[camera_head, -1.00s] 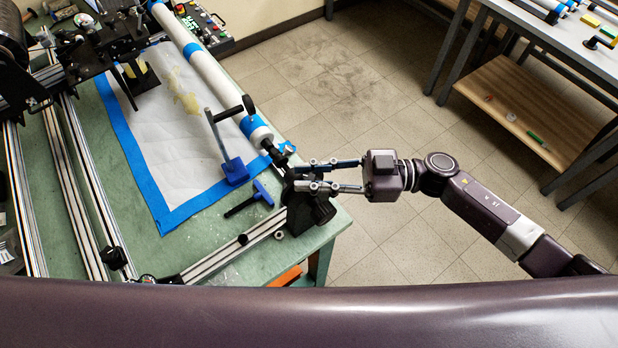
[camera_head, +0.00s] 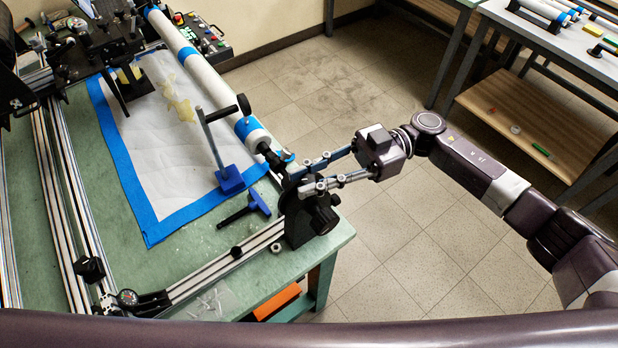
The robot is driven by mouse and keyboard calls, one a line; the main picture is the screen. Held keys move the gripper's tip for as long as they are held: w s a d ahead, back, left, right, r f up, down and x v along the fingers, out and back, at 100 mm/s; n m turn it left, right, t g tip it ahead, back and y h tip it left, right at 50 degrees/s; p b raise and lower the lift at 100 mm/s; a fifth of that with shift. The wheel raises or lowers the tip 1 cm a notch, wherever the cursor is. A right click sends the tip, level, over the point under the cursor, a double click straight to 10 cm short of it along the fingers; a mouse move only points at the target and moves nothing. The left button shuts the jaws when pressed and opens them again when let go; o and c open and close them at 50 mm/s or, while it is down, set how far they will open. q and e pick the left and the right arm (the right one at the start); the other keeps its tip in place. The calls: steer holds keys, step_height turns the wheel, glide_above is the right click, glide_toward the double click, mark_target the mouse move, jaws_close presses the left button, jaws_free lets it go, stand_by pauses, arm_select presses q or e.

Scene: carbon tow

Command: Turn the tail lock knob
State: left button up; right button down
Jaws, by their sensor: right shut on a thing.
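The black tailstock (camera_head: 299,222) stands at the near right corner of the green bench, at the end of the white and blue tube (camera_head: 205,72). My right gripper (camera_head: 300,181) reaches in from the right at the top of the tailstock. Its two fingers are shut on the tail lock knob, which is mostly hidden between the fingertips. Another black knob (camera_head: 324,220) sticks out of the tailstock's right side, below the fingers. My left gripper is not in view.
Aluminium rails (camera_head: 225,262) run along the bench's near side. Floor is clear to the right; a second table (camera_head: 575,62) stands beyond.

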steer(key=c, duration=1.7)
jaws_free()
steer(key=v, duration=1.2)
